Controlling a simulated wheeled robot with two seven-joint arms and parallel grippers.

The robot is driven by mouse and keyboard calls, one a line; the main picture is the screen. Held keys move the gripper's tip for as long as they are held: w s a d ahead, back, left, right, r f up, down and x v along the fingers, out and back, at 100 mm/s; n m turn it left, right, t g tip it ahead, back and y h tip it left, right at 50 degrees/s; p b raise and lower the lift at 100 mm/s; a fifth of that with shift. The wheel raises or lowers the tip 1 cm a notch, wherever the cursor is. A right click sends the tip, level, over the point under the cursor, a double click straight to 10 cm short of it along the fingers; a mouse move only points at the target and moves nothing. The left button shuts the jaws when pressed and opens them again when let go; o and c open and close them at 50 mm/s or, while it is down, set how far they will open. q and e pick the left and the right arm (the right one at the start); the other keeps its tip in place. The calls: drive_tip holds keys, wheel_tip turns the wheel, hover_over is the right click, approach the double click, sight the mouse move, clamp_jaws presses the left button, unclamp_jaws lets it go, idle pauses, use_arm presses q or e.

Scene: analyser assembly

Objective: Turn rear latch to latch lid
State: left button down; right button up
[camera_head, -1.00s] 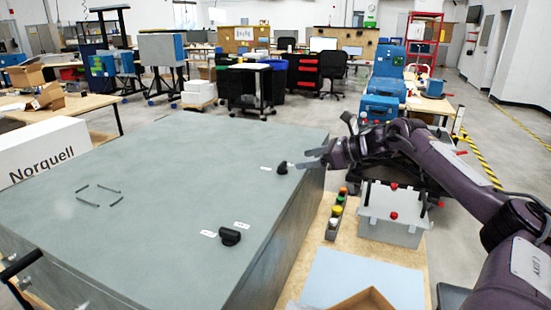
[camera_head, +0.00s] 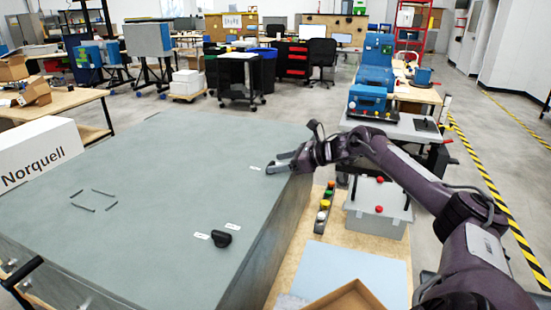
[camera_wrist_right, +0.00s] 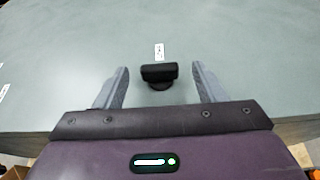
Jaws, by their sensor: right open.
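The rear latch is a small black knob (camera_wrist_right: 158,73) on the grey lid (camera_head: 150,165), with a white label (camera_wrist_right: 159,51) just beyond it. In the wrist view its bar lies crosswise between the two fingers of my right gripper (camera_wrist_right: 160,85), with a gap on each side. The gripper is open. In the head view the right gripper (camera_head: 278,163) reaches over the lid's right edge, and its fingers hide the rear latch. A second black latch (camera_head: 221,238) sits nearer on the lid. My left gripper is not in view.
Right of the analyser, a wooden bench holds a row of coloured buttons (camera_head: 325,207), a grey box with red knobs (camera_head: 377,210), a blue sheet (camera_head: 350,268) and an open cardboard box (camera_head: 358,300). A white Norquell box (camera_head: 40,152) stands at left. The lid top is mostly clear.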

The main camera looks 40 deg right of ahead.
drive_tip(key=shift+p+x, duration=0.3)
drive_tip(key=shift+x, duration=0.65)
drive_tip(key=shift+s, duration=0.1)
drive_tip(key=shift+c, duration=0.4)
